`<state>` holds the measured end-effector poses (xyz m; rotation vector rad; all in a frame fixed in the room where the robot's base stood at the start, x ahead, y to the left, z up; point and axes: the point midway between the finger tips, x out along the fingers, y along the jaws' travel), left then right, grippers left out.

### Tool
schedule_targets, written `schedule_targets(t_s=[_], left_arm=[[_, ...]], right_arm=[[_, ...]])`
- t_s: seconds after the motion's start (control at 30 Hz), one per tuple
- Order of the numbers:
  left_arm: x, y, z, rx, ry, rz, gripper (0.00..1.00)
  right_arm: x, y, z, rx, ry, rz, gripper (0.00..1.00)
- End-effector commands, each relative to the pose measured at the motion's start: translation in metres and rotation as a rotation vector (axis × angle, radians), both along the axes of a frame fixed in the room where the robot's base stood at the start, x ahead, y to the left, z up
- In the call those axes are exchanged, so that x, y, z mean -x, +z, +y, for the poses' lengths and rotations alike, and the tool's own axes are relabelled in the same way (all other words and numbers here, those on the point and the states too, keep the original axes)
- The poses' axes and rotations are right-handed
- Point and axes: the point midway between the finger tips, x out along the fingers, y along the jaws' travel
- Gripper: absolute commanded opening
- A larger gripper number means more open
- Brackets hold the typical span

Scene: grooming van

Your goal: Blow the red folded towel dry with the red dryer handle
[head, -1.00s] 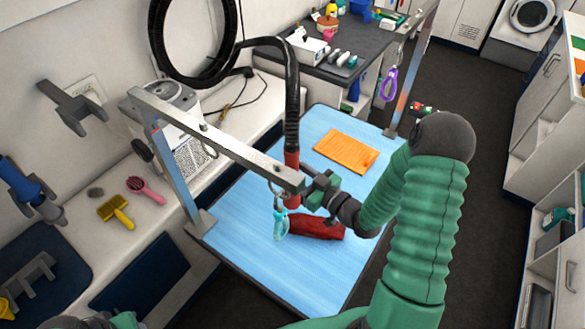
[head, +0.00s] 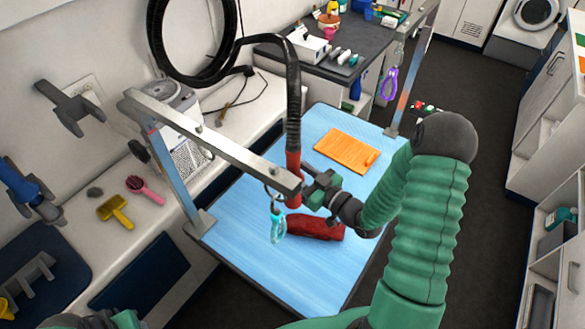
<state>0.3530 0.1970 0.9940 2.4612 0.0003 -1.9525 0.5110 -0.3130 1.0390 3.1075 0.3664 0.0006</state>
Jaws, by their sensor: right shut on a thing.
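The red dryer handle (head: 293,165) hangs upright at the end of a black hose. My right gripper (head: 304,186) is shut on it, behind the end of the metal bar. The handle's lower end is over the left part of the red folded towel (head: 317,228); I cannot tell whether they touch. The towel lies on the blue table mat (head: 252,236). My left gripper does not show clearly; only a bit of green arm is at the bottom left.
A metal grooming arm (head: 215,140) spans the table, with a teal loop (head: 278,226) hanging near the towel. An orange towel (head: 346,151) lies farther back. A black hose (head: 292,90) runs to a coil on the wall. A yellow brush (head: 115,211) lies on the left bench.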

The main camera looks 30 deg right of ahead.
Motion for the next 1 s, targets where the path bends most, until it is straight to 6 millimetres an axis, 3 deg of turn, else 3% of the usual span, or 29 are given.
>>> schedule_targets(t_s=[0.4,0.8,1.0], left_arm=[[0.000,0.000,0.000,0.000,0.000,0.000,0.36],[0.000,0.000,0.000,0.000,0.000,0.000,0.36],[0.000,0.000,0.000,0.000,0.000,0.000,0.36]], right_arm=[[0.001,0.001,0.001,0.001,0.000,-0.002,0.00],[0.025,0.001,-0.025,-0.002,-0.002,-0.001,0.00],[0.030,0.001,-0.029,-0.003,0.000,0.000,0.00]])
